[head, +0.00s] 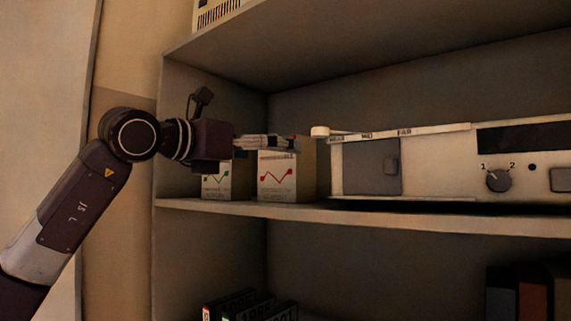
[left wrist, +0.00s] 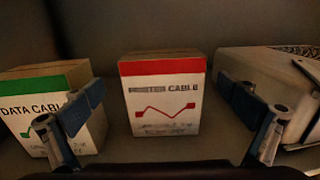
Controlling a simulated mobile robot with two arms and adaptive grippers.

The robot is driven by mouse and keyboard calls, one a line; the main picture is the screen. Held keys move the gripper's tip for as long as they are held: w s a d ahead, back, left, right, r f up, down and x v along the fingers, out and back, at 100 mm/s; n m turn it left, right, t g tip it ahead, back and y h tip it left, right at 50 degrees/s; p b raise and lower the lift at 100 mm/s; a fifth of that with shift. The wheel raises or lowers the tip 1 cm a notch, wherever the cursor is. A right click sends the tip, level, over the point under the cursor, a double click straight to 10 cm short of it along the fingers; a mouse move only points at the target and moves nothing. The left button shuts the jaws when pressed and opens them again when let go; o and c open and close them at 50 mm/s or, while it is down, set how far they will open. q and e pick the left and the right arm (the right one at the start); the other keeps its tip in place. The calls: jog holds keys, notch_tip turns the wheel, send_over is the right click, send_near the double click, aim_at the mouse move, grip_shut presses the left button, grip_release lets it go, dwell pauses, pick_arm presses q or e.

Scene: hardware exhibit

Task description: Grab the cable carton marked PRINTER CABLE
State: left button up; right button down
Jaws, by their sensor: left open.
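The PRINTER CABLE carton (head: 278,180) is a small pale box with a red band and a red zigzag cable drawing. It stands upright on the shelf in the head view and sits in the middle of the left wrist view (left wrist: 162,105). My left gripper (head: 295,144) is open, level with the carton's top in the head view. In the left wrist view its fingers (left wrist: 160,100) are spread, one to each side of the carton, with a gap on both sides. No hold on the carton shows. My right gripper is in neither view.
A DATA CABLE carton (left wrist: 45,105) with a green band stands to the left, partly behind my left finger. A pale device (head: 440,160) with a knob stands close on the right. The shelf board (head: 350,214) ends at a front edge; an upper shelf hangs above.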

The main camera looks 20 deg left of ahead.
aim_at(276, 153)
pick_arm(q)
jog(key=p+x, duration=0.1)
jog(key=x, duration=0.2)
jog(key=shift+w+d+f+p, duration=0.15)
jog(key=shift+w+d+p, duration=0.05)
jog(key=shift+d+p, duration=0.1)
jog(key=shift+w+d+p, duration=0.3)
jog(key=shift+w, duration=0.35)
jog(key=shift+f, duration=0.1)
jog(key=shift+s+a, duration=0.1)
jog(key=c, duration=1.4)
jog(key=shift+c, duration=0.2)
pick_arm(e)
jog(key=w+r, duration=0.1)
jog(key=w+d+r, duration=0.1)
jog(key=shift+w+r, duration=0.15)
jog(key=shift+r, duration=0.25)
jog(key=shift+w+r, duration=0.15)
